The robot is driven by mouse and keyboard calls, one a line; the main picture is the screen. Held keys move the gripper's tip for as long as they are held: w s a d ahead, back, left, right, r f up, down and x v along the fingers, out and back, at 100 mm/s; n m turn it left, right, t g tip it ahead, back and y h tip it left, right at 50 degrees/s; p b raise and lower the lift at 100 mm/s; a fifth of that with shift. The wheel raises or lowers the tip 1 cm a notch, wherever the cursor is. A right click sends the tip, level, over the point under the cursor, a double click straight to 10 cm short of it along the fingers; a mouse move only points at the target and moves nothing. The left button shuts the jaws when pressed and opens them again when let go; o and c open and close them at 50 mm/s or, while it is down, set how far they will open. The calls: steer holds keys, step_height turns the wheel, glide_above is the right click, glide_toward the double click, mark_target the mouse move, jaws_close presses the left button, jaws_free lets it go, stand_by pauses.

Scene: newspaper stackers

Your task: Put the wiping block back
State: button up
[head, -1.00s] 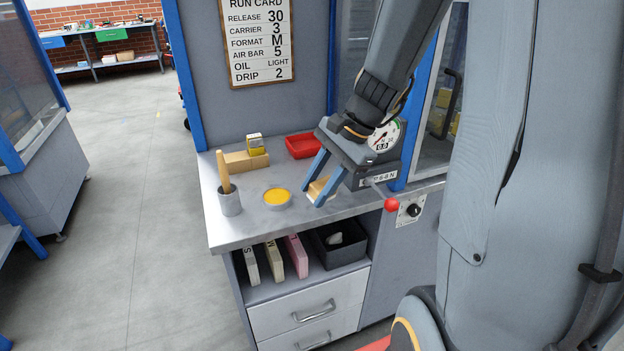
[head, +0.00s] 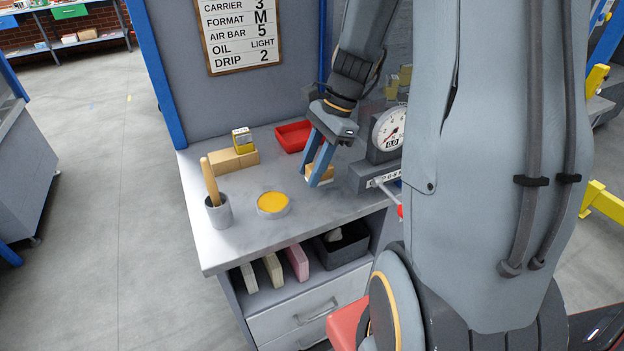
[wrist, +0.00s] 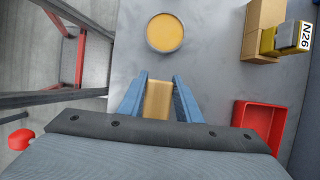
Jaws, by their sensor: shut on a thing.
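My gripper (head: 318,172) is shut on a small tan block, taken to be the wiping block (wrist: 158,101), with a blue finger on each side. The held block also shows in the head view (head: 316,178), partly covered by the fingers, with a pale underside. It is over the grey counter (head: 240,238), right of the round dish of yellow paste (head: 272,203) and in front of the red tray (head: 293,136). I cannot tell whether it touches the counter. In the wrist view the red tray (wrist: 258,128) looks empty.
A dial gauge unit (head: 388,130) stands close right of my gripper. A wooden block (head: 234,160) carrying a yellow piece stands at the back left. A grey cup (head: 218,212) holds a wooden handle at the left. A dark bin (head: 341,245) is on the shelf below.

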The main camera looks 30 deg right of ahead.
steer(key=shift+f, duration=1.95)
steer(key=o, duration=0.9)
steer(key=shift+o, duration=0.2)
steer(key=shift+r, duration=0.1)
